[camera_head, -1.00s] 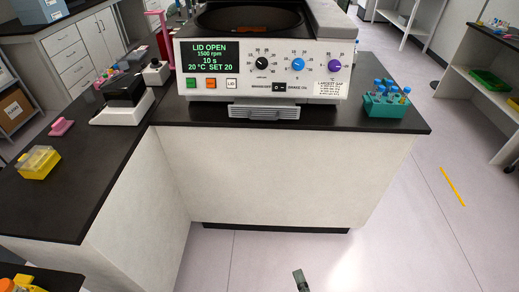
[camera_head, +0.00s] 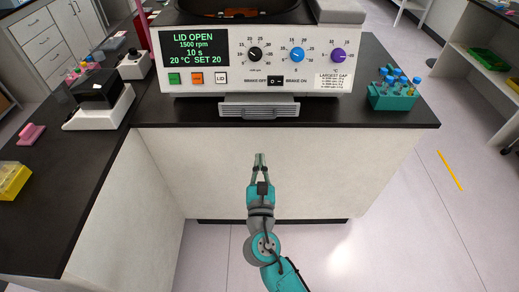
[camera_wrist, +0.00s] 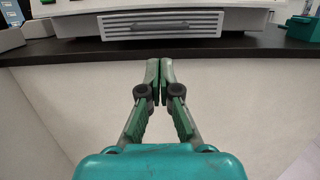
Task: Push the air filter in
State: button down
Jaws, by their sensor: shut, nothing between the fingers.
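The air filter (camera_head: 260,111) is a grey slatted drawer at the bottom front of the centrifuge (camera_head: 200,55). It sticks out past the machine's front face, over the counter near its front edge. In the wrist view the air filter (camera_wrist: 160,25) lies straight ahead, above the fingertips in the picture. My gripper (camera_head: 260,156) is shut and empty. It is in front of the counter's white panel, apart from the filter. In the wrist view my gripper (camera_wrist: 160,64) shows its two fingertips together. The depth between fingertips and filter is hard to tell.
The dark counter (camera_head: 180,130) has its front edge just beyond my gripper. A teal tube rack (camera_head: 392,102) stands right of the centrifuge. A black and white device (camera_head: 98,100) stands on the left counter, with a pink item and a yellow box nearby.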

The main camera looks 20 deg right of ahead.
send_near(260, 110)
jog(key=w, duration=0.3)
jog(key=shift+d+r, duration=0.3)
jog(key=shift+r, duration=0.2)
jog(key=x, duration=0.3)
jog(key=f+x, duration=0.1)
jog(key=x, duration=0.6)
jog(key=shift+d+f, duration=0.2)
jog(key=shift+f, duration=0.15)
jog(key=shift+w+r, duration=0.1)
jog(key=shift+w, duration=0.2)
jog(key=shift+d+r, duration=0.1)
